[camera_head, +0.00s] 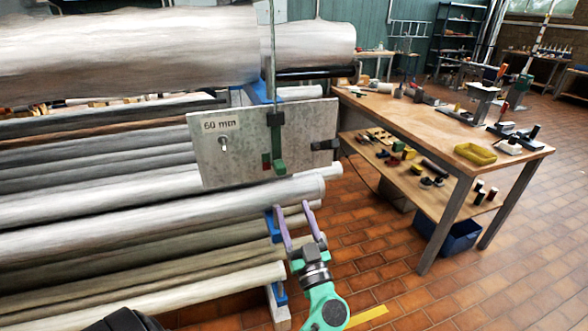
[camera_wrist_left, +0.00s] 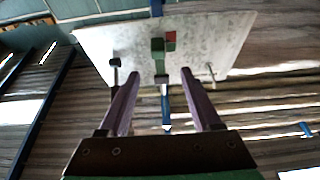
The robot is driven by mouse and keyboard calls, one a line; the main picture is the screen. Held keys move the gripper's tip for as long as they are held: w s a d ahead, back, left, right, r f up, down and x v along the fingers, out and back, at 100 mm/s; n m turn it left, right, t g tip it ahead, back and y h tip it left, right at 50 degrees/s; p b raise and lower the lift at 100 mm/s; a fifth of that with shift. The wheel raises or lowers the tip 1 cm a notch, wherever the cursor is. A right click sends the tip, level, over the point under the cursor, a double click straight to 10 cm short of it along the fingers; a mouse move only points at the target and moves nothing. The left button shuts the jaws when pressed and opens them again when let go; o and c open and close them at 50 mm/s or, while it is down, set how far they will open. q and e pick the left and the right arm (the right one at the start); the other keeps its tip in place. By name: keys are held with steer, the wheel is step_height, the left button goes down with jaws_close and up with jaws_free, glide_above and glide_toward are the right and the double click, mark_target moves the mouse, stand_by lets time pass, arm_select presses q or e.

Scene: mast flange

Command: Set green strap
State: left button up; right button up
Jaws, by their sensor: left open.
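A grey metal plate marked "60 mm" (camera_head: 207,160) stands upright at the ends of the stacked tubes. My left gripper (camera_head: 292,209), with purple fingers, is open and empty below the plate, apart from the green piece. It also shows open in the left wrist view (camera_wrist_left: 160,74). My right gripper is not in view.
Long pale tubes (camera_head: 150,220) fill the left. Open tiled floor (camera_head: 380,280) lies between.

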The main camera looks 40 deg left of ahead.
mark_target(282, 174)
arm_select(q)
steer(key=p+x, duration=0.2)
steer(key=x, duration=0.9)
steer(key=shift+w+a+r+p, duration=0.15)
steer(key=shift+w+r+p, duration=0.05)
steer(key=shift+w+p, duration=0.25)
steer(key=shift+a, duration=0.25)
steer(key=shift+d, duration=0.15)
steer(key=c, duration=0.7)
jaws_close()
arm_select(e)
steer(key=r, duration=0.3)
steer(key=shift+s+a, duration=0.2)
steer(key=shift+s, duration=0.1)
